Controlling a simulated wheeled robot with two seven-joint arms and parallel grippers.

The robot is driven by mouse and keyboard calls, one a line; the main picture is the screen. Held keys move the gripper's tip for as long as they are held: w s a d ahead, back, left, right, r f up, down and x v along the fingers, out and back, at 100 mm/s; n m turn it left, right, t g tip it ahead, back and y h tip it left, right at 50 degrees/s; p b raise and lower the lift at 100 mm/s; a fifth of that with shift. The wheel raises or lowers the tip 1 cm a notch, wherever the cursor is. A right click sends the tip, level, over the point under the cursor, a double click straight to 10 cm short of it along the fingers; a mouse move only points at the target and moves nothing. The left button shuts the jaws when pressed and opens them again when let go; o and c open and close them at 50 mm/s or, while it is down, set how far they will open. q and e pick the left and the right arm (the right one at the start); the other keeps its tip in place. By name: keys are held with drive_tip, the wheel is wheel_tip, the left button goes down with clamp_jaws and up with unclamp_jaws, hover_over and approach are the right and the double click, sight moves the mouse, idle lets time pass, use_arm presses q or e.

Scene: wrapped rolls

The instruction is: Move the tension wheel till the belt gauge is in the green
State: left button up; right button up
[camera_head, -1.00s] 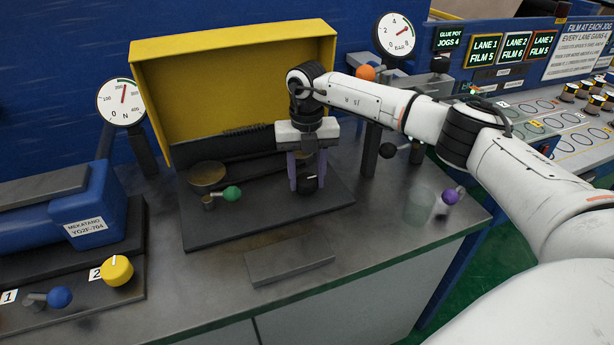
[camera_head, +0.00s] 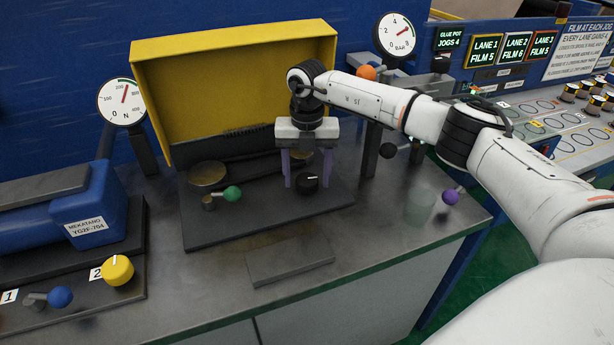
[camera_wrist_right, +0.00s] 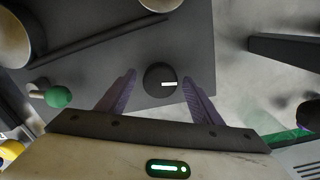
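The tension wheel, a black round knob (camera_head: 308,185) with a white mark, sits on the dark base plate below the yellow guard. In the right wrist view the wheel (camera_wrist_right: 160,80) has its mark pointing right. My right gripper (camera_head: 306,180) is open, with its purple fingers on either side of the wheel. The wrist view shows gaps between the fingers (camera_wrist_right: 160,92) and the wheel. The belt gauge (camera_head: 122,102), marked N, stands at the left with its red needle pointing up and slightly right, close to a small green band. Whether it is inside the band is too small to tell.
The yellow guard (camera_head: 235,90) stands open behind. A green-knobbed lever (camera_head: 231,193) is left of the wheel. A purple-knobbed lever (camera_head: 450,197) is at right. A blue unit with a yellow knob (camera_head: 117,270) is at left. The bar gauge (camera_head: 396,35) is behind.

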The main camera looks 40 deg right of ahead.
sight(308, 179)
drive_tip(key=shift+f, duration=0.1)
wheel_tip(308, 179, up, 8)
drive_tip(key=shift+f+b, duration=0.2)
drive_tip(key=shift+b, duration=0.35)
drive_tip(key=shift+s+f, duration=0.1)
drive_tip(key=shift+s, duration=0.05)
idle(0.3)
